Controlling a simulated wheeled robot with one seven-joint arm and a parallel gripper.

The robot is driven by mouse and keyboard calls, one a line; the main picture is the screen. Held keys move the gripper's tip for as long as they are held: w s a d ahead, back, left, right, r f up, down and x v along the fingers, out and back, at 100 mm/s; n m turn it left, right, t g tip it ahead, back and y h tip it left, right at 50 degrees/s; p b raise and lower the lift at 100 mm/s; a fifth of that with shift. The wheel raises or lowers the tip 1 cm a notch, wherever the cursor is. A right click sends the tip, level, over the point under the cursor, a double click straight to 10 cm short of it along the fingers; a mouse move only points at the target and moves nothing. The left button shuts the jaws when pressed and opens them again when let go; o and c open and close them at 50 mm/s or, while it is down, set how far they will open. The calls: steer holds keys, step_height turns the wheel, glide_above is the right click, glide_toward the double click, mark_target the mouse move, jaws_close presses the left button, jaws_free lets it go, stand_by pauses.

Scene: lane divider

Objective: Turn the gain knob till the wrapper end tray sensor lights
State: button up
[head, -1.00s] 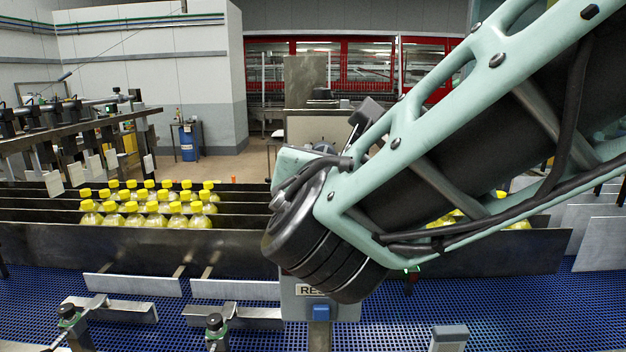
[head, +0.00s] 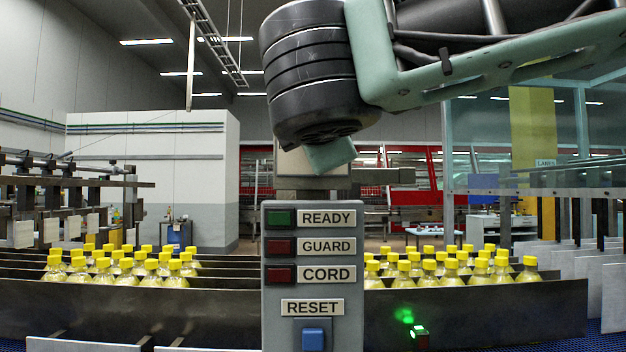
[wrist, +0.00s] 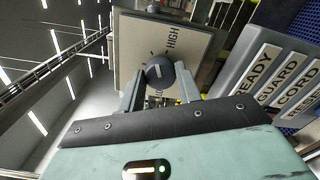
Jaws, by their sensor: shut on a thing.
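In the wrist view a dark round knob (wrist: 159,72) with a pale mark sits on a beige plate (wrist: 132,42) lettered HIGH and, partly hidden, what looks like LOW. My gripper (wrist: 160,86) has a finger on each side of the knob and is shut on it. In the head view my wrist hides the knob and most of the plate, above the grey panel. A small sensor (head: 420,332) low right of the panel shows a bright green light, with a green glow beside it. I cannot tell whether it is the wrapper end tray sensor.
The grey panel (head: 340,328) carries a green READY lamp (head: 279,218), dark red GUARD and CORD lamps and a blue RESET button (head: 313,339). Yellow-capped bottles (head: 130,267) stand in divided lanes on both sides, behind a dark lane wall (head: 150,308).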

steer(key=shift+f+m+b, duration=0.15)
steer(key=shift+m+b, duration=0.95)
steer(key=shift+b, duration=0.7)
steer(key=o, duration=1)
steer(key=s+b, duration=0.4)
steer(key=s, duration=1.3)
steer(key=shift+s+a, duration=0.2)
steer(key=shift+a, duration=0.1)
